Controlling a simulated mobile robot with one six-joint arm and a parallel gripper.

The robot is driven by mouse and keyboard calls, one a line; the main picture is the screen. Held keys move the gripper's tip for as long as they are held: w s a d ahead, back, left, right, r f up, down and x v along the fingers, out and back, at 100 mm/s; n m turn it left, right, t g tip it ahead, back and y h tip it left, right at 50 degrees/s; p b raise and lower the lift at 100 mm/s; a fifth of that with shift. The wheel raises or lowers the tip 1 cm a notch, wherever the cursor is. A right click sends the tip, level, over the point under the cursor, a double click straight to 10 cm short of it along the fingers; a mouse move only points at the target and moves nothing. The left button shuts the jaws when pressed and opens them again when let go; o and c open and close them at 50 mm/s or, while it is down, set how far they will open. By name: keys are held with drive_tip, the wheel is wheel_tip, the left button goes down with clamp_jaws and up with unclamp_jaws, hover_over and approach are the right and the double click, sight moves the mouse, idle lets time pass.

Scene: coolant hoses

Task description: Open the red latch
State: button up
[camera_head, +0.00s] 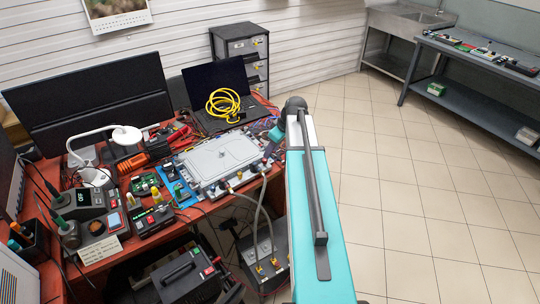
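A light grey lidded box (220,157) sits on a blue mat at the right part of the red desk. Small fittings line its front edge, and grey hoses (263,200) run from there down to a grey unit (264,250) with yellow fittings below the desk. I cannot pick out the red latch with certainty; the parts on the box's front edge are too small. My teal arm reaches up from the bottom right. Its wrist end is by the box's right side, where the small, dark gripper (268,150) partly blends with the clutter. Its fingers cannot be made out.
A laptop (218,90) with a coiled yellow cable (223,105) stands behind the box. Monitors, a white lamp and several instruments crowd the desk's left. A black case (188,277) is below the desk front. The tiled floor at right is clear.

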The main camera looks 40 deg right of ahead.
drive_tip(key=b+v, duration=0.1)
drive_tip(key=v, duration=0.6)
drive_tip(key=shift+d+r, duration=0.1)
idle(0.6)
